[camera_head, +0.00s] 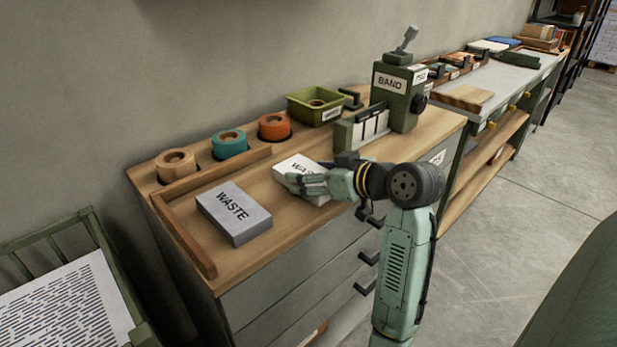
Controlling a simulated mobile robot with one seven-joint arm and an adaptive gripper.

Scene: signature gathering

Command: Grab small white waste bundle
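The small white waste bundle (291,165) lies on the wooden bench top (265,259), to the right of a grey block. Black lettering on its top reads "WA", and the rest is covered by my gripper. My gripper (292,183) is over the bundle's front part, with its fingers pointing left. The fingers overlap the bundle in this view. I cannot tell whether they touch it or are closed on it. A larger grey block marked "WASTE" (234,213) lies to the left, apart from my gripper.
Tan (176,166), teal (229,143) and orange (274,126) rolls stand along the back. A green bin (318,106) and a green machine marked "BAND" (398,92) stand to the right. A low wooden rail (183,237) edges the bench's left side.

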